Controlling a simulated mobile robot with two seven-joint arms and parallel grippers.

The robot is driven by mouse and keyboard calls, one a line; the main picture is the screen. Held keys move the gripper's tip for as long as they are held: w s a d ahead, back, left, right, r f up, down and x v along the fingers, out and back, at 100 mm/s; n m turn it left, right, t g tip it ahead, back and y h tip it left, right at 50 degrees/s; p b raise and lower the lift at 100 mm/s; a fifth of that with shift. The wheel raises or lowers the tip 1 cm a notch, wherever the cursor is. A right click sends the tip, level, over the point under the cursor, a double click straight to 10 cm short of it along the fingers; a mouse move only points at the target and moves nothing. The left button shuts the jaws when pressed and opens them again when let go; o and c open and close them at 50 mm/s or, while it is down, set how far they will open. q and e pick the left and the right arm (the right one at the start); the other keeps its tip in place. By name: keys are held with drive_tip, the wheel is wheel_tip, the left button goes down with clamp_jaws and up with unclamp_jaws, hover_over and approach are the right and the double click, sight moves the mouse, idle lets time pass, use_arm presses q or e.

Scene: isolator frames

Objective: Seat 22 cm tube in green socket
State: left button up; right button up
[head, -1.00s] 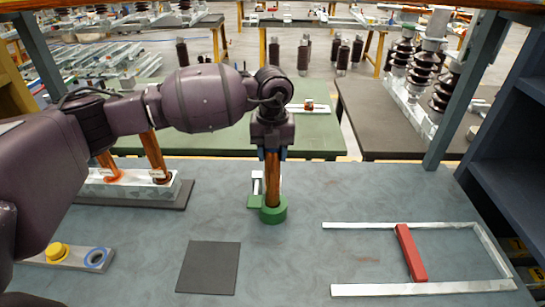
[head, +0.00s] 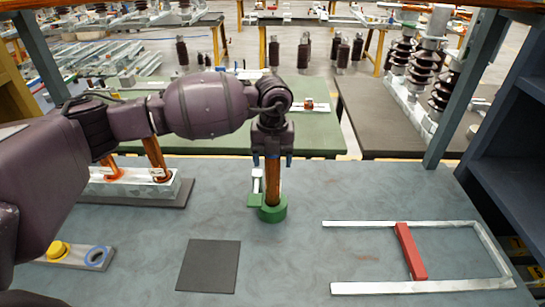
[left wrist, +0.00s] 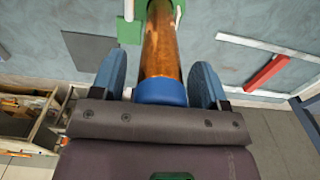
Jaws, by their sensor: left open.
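A copper-brown tube (head: 272,184) stands upright in the round green socket (head: 273,211) near the middle of the bench. In the left wrist view the tube (left wrist: 161,48) runs between my fingers, with a blue band (left wrist: 160,91) at its near end. My left gripper (head: 272,158) is above the tube with its fingers apart, one on each side of the upper end. In the left wrist view my gripper (left wrist: 158,85) shows gaps beside the tube. The tube's top is hidden from the head view, and its foot is hidden inside the socket. My right gripper is not in view.
A pale upright piece (head: 256,184) stands close left of the tube. Two brown tubes stand in a metal block (head: 135,189) at left. A plate (head: 73,256) with a yellow knob, a dark mat (head: 208,266) and a metal frame (head: 420,287) with a red bar (head: 410,252) lie nearer.

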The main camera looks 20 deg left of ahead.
use_arm(q)
drive_tip(key=shift+r, duration=0.1)
drive_tip(key=shift+r, duration=0.3)
wheel_tip(320, 180, up, 11)
drive_tip(key=shift+f+b, duration=0.2)
drive_tip(key=shift+b, duration=0.35)
drive_tip(key=shift+r, duration=0.45)
